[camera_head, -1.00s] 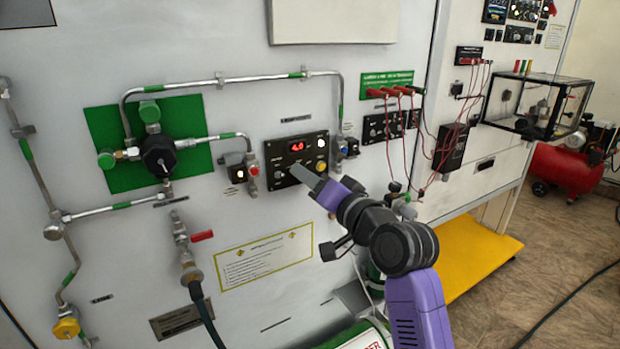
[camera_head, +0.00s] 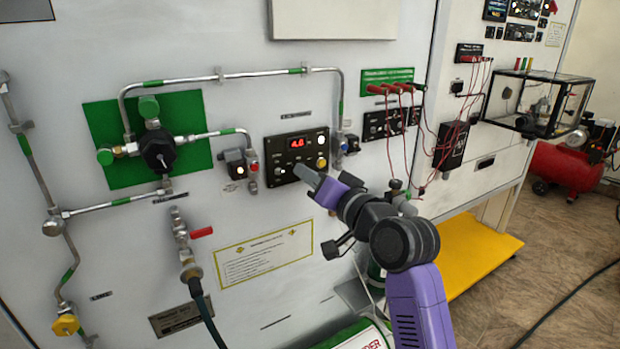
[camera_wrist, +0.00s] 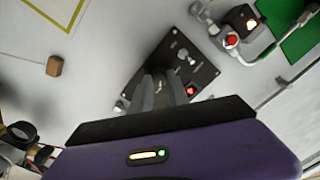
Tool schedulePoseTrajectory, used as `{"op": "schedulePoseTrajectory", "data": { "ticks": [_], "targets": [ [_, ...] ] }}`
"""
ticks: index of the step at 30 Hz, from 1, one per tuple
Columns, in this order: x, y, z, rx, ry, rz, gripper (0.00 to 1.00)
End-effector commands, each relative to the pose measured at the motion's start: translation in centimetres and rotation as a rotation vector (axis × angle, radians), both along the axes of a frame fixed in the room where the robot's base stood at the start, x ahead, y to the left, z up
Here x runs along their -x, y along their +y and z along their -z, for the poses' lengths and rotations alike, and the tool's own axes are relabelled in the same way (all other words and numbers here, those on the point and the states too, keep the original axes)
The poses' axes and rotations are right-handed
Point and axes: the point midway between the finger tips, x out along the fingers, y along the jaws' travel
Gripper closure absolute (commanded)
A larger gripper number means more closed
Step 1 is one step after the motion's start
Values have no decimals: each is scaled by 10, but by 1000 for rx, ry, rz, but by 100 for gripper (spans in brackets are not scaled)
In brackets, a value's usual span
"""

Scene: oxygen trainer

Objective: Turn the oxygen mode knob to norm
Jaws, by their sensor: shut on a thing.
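The black oxygen control panel (camera_head: 278,158) is on the white wall, with a red lit display (camera_head: 296,143), a white light and a yellowish button. My gripper (camera_head: 303,174) reaches its lower edge from the lower right. In the wrist view, the same panel (camera_wrist: 203,75) appears turned, with a silver switch (camera_wrist: 185,58) and the red display near the fingers. My gripper (camera_wrist: 161,84) has its two grey fingers close together around a small knob at the panel face. The fingers hide most of this knob. Its pointer and the label it faces cannot be read.
A small box with a red button (camera_head: 236,165) and pipe fittings sit just left of the panel. Red cables (camera_head: 392,150) hang farther right. The wall below the panel holds a flat yellow-bordered label (camera_head: 265,255).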

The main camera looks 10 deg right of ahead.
Motion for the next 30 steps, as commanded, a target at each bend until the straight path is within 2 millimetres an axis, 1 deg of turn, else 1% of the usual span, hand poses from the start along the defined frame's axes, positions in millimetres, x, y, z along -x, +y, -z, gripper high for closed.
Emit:
{"op": "schedulePoseTrajectory", "data": {
  "ticks": [3,30],
  "targets": [
    [0,-1,2,86,-27,1,100],
    [0,1,2,895,-290,1,100]
  ]
}}
